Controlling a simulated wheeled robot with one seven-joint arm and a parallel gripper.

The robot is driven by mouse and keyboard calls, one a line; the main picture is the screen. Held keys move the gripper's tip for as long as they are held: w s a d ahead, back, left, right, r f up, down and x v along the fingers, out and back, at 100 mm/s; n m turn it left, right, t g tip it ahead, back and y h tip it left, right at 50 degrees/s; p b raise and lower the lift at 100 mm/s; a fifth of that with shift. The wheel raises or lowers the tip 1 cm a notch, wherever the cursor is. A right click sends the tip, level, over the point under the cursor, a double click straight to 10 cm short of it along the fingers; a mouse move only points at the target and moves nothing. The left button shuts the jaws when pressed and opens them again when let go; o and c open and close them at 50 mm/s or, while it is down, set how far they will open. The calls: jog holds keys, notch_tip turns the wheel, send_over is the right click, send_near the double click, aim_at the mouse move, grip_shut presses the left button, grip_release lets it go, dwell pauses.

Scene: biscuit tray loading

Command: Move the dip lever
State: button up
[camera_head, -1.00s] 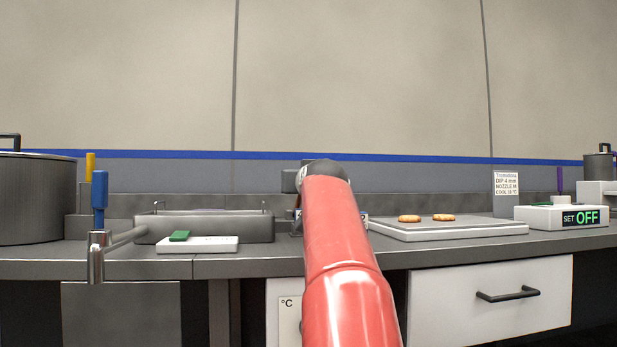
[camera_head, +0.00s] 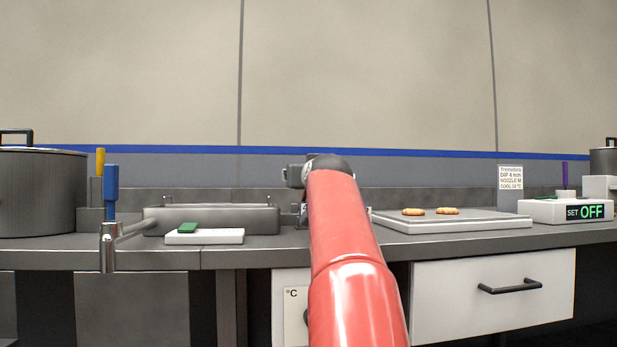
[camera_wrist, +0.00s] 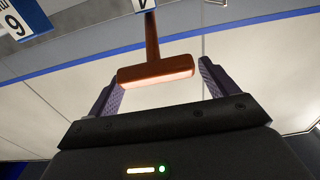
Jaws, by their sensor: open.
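In the wrist view a red-brown T-shaped handle (camera_wrist: 155,73), which looks like the dip lever, hangs on a thin stem from the top of the picture. My gripper (camera_wrist: 160,78) is open, with one dark ridged finger at each side of the handle's bar. The bar appears between or just beyond the fingertips; I cannot tell how deep it sits, and no contact is clear. A blue-and-white label is partly visible at the stem's top. In the head view my red arm hides the lever and the fingers.
A card (camera_head: 510,176) reads "DIP 4 mm". A tray (camera_head: 450,222) with two biscuits lies right of my arm, near a box reading "SET OFF" (camera_head: 565,211). Left are a pot (camera_head: 40,195), a tap-like spout (camera_head: 107,248) with a blue handle, and a white block (camera_head: 205,237).

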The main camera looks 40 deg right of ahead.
jog(key=b+v, duration=0.1)
jog(key=v, duration=0.7)
jog(key=shift+b, duration=0.4)
